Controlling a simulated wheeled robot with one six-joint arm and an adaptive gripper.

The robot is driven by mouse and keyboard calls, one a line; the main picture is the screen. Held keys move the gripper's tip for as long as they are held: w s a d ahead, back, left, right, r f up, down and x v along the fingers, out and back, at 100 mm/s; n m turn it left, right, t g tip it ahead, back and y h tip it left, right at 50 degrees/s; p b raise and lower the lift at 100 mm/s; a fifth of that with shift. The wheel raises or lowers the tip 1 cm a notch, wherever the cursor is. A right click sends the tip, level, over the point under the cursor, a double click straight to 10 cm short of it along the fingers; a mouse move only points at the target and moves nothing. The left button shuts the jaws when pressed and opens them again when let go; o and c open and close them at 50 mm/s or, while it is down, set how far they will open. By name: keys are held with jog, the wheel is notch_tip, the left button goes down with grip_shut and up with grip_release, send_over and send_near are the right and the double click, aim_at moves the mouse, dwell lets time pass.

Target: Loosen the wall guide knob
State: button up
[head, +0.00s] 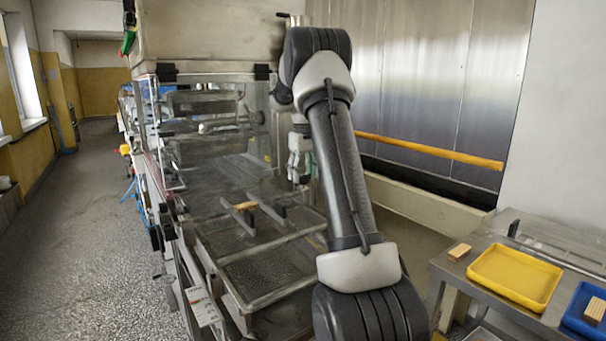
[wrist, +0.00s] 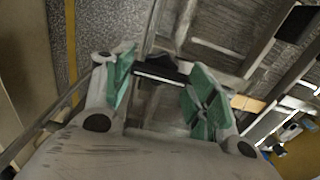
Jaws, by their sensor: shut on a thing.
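In the wrist view my gripper (wrist: 160,74) has its two green-padded fingers on either side of a dark, bar-like piece, which I take to be the wall guide knob (wrist: 158,70). The fingers are shut on it. Its lower part and its mounting are hard to make out. In the head view my gripper (head: 299,165) is at the right side of the machine, partly behind my own arm. The knob cannot be told apart there.
The enrober's mesh bed (head: 262,272) lies in front, with guide bars and a small tan block (head: 245,205) on it. A clear panel (head: 258,120) stands by the machine opening. At right a metal table holds a yellow tray (head: 515,275) and a blue tray (head: 577,315).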

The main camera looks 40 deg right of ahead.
dwell(0.3)
jog(key=o, duration=1)
notch_tip(320, 180, up, 12)
dwell(0.3)
